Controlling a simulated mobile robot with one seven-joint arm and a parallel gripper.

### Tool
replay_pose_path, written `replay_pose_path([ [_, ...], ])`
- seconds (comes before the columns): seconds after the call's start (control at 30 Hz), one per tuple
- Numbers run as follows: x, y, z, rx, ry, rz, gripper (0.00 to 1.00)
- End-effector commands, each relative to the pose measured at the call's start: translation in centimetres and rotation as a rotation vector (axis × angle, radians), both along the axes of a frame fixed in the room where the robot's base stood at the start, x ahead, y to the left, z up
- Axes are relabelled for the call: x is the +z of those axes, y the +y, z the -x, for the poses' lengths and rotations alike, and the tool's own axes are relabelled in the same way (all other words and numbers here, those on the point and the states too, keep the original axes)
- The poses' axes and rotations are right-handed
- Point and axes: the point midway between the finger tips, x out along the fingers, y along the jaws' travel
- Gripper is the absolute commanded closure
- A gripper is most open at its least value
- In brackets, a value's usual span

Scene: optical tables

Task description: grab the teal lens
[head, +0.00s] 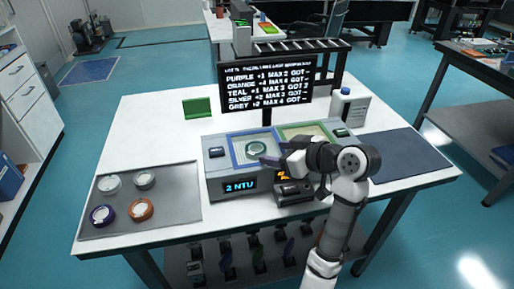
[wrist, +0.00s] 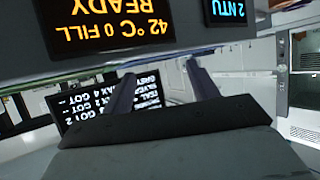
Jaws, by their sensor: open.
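The teal lens (head: 256,149) is a round ring lying in the blue-framed square bay on top of the grey instrument with the 2 NTU display (head: 240,186). My gripper (head: 272,158) is just right of the lens and close to it in the head view. I cannot tell how high it is above the bay. In the wrist view my gripper (wrist: 160,88) has its two fingers apart with nothing between them. The teal lens does not show in the wrist view.
A grey tray (head: 165,200) at left holds several other lenses, among them purple (head: 102,215) and orange (head: 140,209). A black sign (head: 268,88) stands behind the instruments. A green-framed bay (head: 305,131) is beside the blue one. A white bottle (head: 349,108) stands behind; a dark mat (head: 400,156) is clear at right.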

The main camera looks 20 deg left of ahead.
Motion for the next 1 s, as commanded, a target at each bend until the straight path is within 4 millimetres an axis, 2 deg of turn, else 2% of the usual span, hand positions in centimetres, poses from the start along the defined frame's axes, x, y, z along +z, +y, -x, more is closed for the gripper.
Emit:
replay_pose_path([
  [0.27, -0.8, 2.0, -0.8, 0.002, 0.001, 0.001, 0.41],
  [0.57, -2.4, 5.5, -2.4, 0.001, 0.0, 0.0, 0.41],
  [0.87, -2.8, 5.9, -2.6, -0.001, 0.0, 0.0, 0.41],
  [1.0, -2.8, 5.9, -2.6, -0.001, 0.0, 0.0, 0.58],
])
